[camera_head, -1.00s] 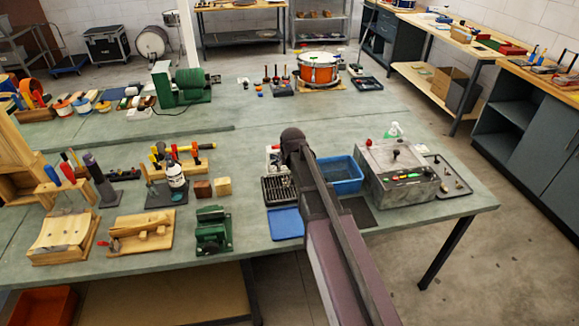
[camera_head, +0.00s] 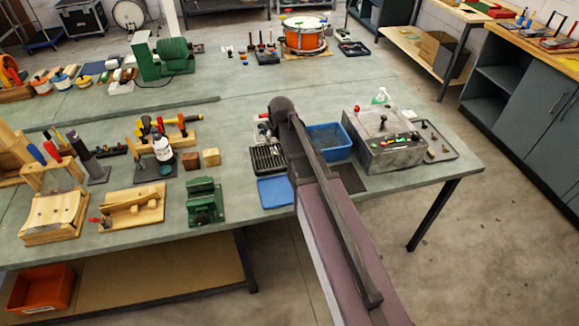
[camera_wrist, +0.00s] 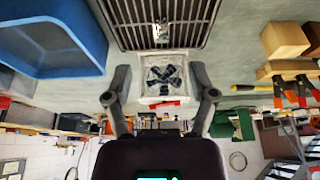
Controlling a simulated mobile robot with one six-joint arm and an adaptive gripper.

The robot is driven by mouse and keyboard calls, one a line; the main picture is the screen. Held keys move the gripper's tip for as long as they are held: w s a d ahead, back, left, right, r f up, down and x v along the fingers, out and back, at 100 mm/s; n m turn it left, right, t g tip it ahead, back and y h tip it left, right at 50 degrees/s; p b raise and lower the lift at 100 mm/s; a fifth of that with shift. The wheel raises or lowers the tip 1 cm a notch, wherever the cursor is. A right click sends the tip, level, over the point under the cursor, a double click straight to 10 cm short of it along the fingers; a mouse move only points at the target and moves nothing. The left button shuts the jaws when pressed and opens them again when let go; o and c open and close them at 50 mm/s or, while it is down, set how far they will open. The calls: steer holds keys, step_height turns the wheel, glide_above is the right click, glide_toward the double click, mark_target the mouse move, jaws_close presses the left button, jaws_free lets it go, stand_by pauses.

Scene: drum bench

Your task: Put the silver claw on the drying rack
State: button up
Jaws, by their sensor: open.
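The drying rack, a dark wire grid (camera_head: 268,158), lies on the bench left of my arm in the head view. In the wrist view the rack (camera_wrist: 190,28) fills the top middle. A small shiny silver piece, seemingly the silver claw (camera_wrist: 160,32), shows against its bars, apart from my fingers. My gripper (camera_wrist: 162,98) is open, with nothing seen between its fingertips. Beyond the fingers is a white tray (camera_wrist: 180,62) with several dark claw-like pieces (camera_wrist: 164,78) in it. In the head view my own arm hides the gripper, and the silver claw cannot be made out.
A blue bin (camera_head: 343,151) stands right of my arm; it is at the left in the wrist view (camera_wrist: 45,70). A grey metal box (camera_head: 385,157) is further right. A blue mat (camera_head: 275,192) lies before the rack. A green vise (camera_head: 205,203) and wooden blocks (camera_head: 211,157) are left.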

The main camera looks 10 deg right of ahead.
steer(key=s+f+g, duration=0.1)
steer(key=s+g, duration=0.3)
steer(key=s, duration=1.8)
steer(key=shift+s+d, duration=0.25)
steer(key=shift+d, duration=0.15)
stand_by(1.9)
